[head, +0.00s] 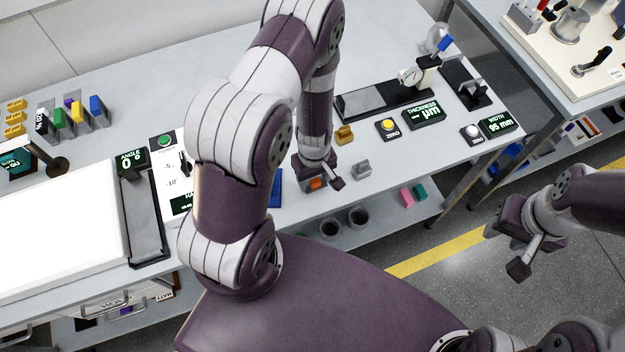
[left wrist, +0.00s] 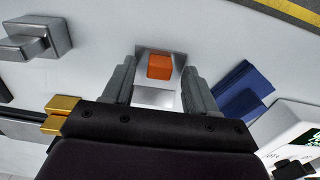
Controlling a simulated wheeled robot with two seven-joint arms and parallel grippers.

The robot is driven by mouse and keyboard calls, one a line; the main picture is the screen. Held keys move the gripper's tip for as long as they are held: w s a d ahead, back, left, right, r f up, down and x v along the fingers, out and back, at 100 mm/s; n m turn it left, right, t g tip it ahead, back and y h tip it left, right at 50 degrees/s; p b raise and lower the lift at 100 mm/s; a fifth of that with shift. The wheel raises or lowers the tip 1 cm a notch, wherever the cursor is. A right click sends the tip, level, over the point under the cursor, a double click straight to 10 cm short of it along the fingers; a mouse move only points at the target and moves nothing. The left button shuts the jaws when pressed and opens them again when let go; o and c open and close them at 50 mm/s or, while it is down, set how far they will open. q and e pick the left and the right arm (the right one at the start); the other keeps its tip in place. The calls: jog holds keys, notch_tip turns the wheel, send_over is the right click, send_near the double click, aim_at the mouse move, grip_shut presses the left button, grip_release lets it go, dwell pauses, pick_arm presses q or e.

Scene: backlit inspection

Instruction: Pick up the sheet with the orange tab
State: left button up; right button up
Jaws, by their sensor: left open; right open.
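The orange tab (left wrist: 160,66) shows in the left wrist view as a small block at the far end of a thin, pale, shiny sheet (left wrist: 155,97) on the light bench. My left gripper (left wrist: 157,76) is open, with one finger on each side of the tab and sheet and visible gaps between. My own gripper body hides the sheet's near part. In the head view the orange tab (head: 316,183) shows just below my left gripper (head: 319,186), near the bench's front edge. My right gripper (head: 517,252) is open and empty over the floor, right of the bench.
A blue piece (left wrist: 240,92) lies close right of the left fingers in the wrist view. A grey metal block (head: 361,170) and a brass block (head: 344,134) stand nearby on the bench. Two dark cups (head: 358,217) sit lower, beyond the front edge.

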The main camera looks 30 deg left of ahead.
pick_arm(q)
jog(key=shift+d, duration=0.1)
grip_shut()
jog(key=shift+r, duration=0.15)
